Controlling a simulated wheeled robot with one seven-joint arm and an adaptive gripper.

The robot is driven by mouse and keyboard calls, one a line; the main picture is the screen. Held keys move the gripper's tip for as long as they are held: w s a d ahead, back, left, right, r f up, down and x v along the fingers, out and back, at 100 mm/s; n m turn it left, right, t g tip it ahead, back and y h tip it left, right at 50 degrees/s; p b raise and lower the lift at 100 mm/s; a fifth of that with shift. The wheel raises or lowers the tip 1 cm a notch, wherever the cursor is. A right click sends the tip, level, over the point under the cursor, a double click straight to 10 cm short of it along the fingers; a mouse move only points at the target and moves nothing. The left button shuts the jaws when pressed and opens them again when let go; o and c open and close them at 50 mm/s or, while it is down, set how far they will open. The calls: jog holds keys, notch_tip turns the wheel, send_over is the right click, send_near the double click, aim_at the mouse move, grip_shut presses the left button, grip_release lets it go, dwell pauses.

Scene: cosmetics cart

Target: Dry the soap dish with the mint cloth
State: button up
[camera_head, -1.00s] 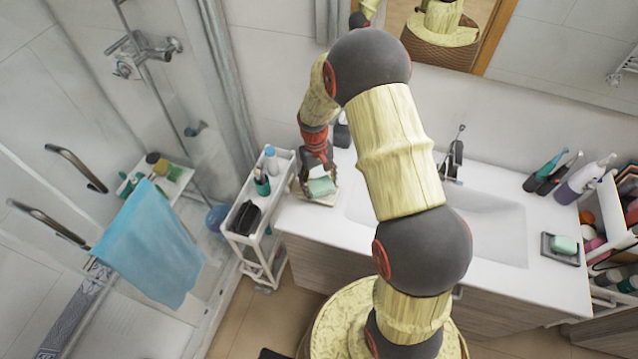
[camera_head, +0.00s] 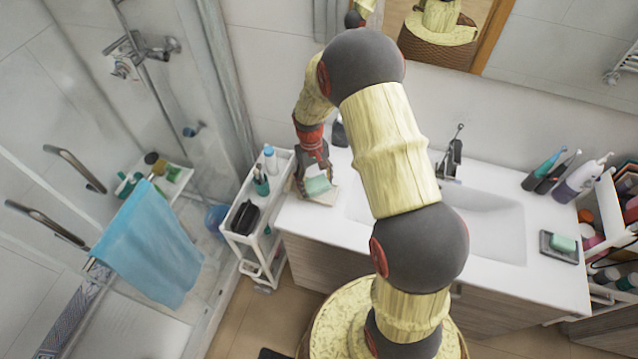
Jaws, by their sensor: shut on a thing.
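My gripper (camera_head: 312,172) is at the left end of the white counter, beside the cart. It is shut on the mint cloth (camera_head: 318,186), which hangs below the fingers. A pale beige tray or mat (camera_head: 328,198) shows under the cloth; I cannot tell whether the cloth touches it. The dark soap dish (camera_head: 574,257) lies on the counter right of the sink. A mint-green soap bar (camera_head: 563,243) sits in it. My gripper is far from this dish, across the sink.
The sink (camera_head: 495,225) and black faucet (camera_head: 452,160) lie between, partly behind my arm. A white cart (camera_head: 236,238) with bottles stands left of the counter. Brushes and tubes (camera_head: 565,175) and a crowded shelf (camera_head: 610,215) stand at the right. The counter before the soap dish is clear.

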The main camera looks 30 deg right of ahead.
jog(key=shift+s+d, duration=0.8)
jog(key=shift+s, duration=0.05)
jog(key=shift+w+a, duration=0.85)
jog(key=shift+r+p, duration=2.2)
jog(key=shift+r, duration=1.3)
jog(key=shift+f, duration=0.1)
